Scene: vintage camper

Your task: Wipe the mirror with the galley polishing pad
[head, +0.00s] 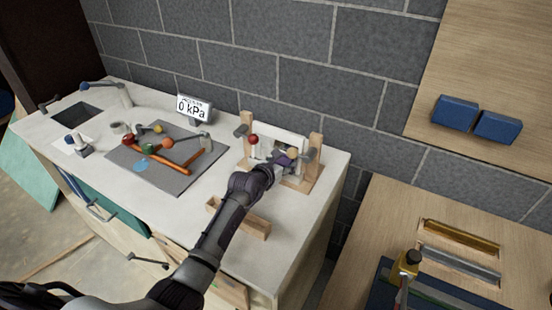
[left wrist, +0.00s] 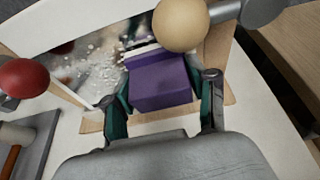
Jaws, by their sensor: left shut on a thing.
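The mirror (head: 285,143) stands in a pale frame between two wooden posts on the white counter. In the left wrist view its glass (left wrist: 92,66) carries a patch of white specks left of the pad. My left gripper (head: 277,163) is at the front of the mirror, shut on the purple polishing pad (left wrist: 160,83). Both fingers show at the pad's sides in the left wrist view (left wrist: 163,103). The pad's pale far edge is at the glass; I cannot tell whether it touches. The pad is mostly hidden in the head view. My right gripper is out of view.
A red ball knob (head: 253,139) and a beige ball knob (head: 292,153) stand close to the gripper. A wooden block (head: 250,222) lies in front. A grey mat (head: 125,160) with tools and a gauge display (head: 193,107) are to the left.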

